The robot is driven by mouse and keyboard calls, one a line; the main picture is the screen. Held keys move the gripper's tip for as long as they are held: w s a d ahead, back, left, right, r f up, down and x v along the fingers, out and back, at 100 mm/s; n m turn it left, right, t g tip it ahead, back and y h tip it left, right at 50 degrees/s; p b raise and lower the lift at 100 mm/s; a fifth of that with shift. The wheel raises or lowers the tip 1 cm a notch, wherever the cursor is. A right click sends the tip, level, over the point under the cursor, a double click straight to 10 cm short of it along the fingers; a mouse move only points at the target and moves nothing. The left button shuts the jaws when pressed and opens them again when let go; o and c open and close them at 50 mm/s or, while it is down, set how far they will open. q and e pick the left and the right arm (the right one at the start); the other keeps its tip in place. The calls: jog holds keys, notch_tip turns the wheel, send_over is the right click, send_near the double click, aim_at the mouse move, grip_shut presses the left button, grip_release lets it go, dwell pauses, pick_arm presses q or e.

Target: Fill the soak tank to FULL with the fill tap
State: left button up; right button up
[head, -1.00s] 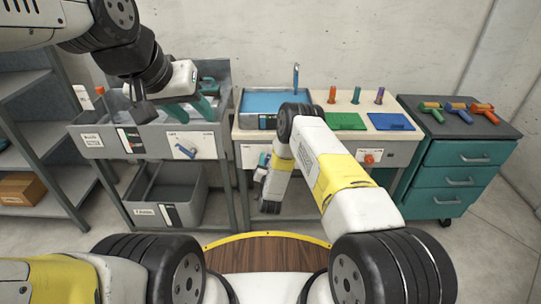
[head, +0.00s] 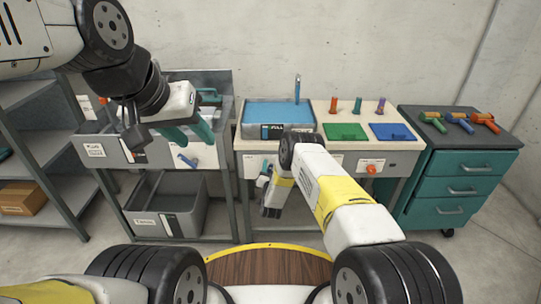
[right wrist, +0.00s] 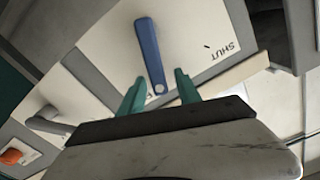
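The soak tank (head: 300,131) stands on the middle bench, with blue water (head: 275,112) that looks close to its rim. A gauge strip marked FULL is on its front; its exact reading is too small to tell. A blue spout (head: 297,88) rises behind it. In the right wrist view a blue lever (right wrist: 151,52) on a pale panel points away from the SHUT label. My right gripper (right wrist: 160,90) is open, its teal fingers either side of the lever's pivot end, with no grip seen. My left gripper (head: 190,135) is at the left bench, teal fingers apart, apparently empty.
Green (head: 345,132) and blue (head: 392,132) pads lie right of the tank. An orange knob (head: 371,169) sits on the bench front. A teal drawer cabinet (head: 465,170) stands right.

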grip_shut()
dwell(1.4)
